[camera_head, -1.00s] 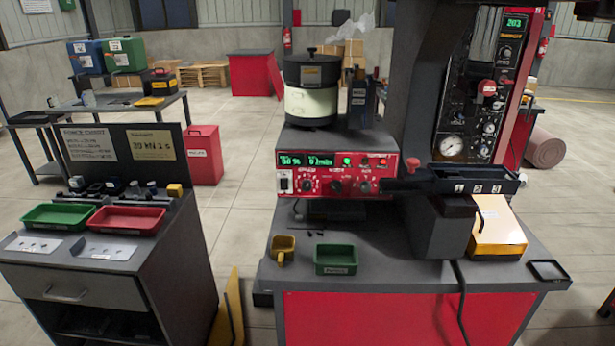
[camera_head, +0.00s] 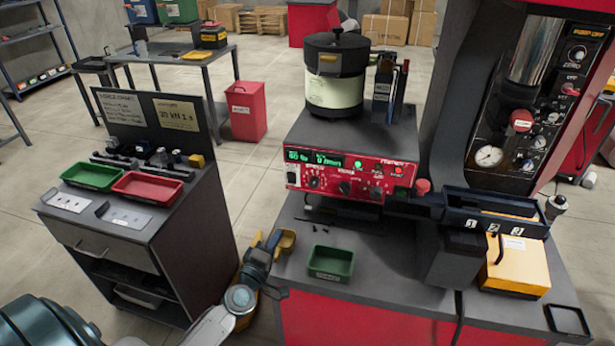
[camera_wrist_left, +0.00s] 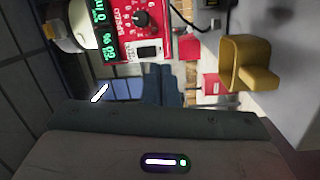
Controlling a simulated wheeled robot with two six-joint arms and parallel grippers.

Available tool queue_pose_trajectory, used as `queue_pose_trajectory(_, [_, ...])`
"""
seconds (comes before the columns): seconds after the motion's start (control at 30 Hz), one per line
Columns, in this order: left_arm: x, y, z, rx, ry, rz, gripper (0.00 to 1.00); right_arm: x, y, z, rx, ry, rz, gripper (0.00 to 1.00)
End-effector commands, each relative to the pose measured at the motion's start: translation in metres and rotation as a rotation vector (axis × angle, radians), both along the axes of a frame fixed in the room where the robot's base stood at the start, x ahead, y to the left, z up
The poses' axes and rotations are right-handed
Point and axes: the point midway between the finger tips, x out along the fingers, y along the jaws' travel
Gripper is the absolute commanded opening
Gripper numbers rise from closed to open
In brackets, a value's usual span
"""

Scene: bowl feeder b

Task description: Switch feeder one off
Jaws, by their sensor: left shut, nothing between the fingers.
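The bowl feeder (camera_head: 335,90) stands on the bench, with a dark lid and a pale bowl. Its red control panel (camera_head: 330,186) has lit green displays, a lit green lamp and several dark knobs. My right gripper is not in view.
A green tray (camera_head: 331,262) lies on the bench in front of the panel. A black numbered tray (camera_head: 495,212) and a yellow box (camera_head: 515,265) are at right. A cabinet with a green bin (camera_head: 93,176) and a red bin (camera_head: 148,187) stands at left.

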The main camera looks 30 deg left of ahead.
Motion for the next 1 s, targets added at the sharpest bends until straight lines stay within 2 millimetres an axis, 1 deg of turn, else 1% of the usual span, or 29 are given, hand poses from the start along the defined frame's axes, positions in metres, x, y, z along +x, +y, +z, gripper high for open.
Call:
queue_pose_trajectory(0.03, [0.003,0.009,0.014,-0.05,-0.029,0.033,0.0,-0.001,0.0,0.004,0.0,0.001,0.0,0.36])
queue_pose_trajectory(0.1, [0.005,0.019,0.025,-0.111,-0.06,0.072,0.0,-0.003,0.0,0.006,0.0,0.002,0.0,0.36])
queue_pose_trajectory(0.2, [0.007,0.029,0.034,-0.17,-0.086,0.109,0.0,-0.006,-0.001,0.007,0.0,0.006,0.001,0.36])
queue_pose_trajectory(0.33, [0.007,0.033,0.037,-0.198,-0.098,0.127,0.0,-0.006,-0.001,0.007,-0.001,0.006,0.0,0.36])
queue_pose_trajectory(0.67, [0.009,0.034,0.037,-0.199,-0.097,0.126,0.0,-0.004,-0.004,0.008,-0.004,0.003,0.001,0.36])
queue_pose_trajectory(0.77, [0.016,0.035,0.039,-0.197,-0.099,0.126,0.0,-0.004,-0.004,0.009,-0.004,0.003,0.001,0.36])
queue_pose_trajectory(0.83, [0.024,0.037,0.041,-0.197,-0.098,0.126,0.0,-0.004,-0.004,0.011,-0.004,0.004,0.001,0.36])
queue_pose_trajectory(1.0, [0.056,0.045,0.046,-0.197,-0.099,0.127,0.0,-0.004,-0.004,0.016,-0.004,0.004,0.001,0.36])
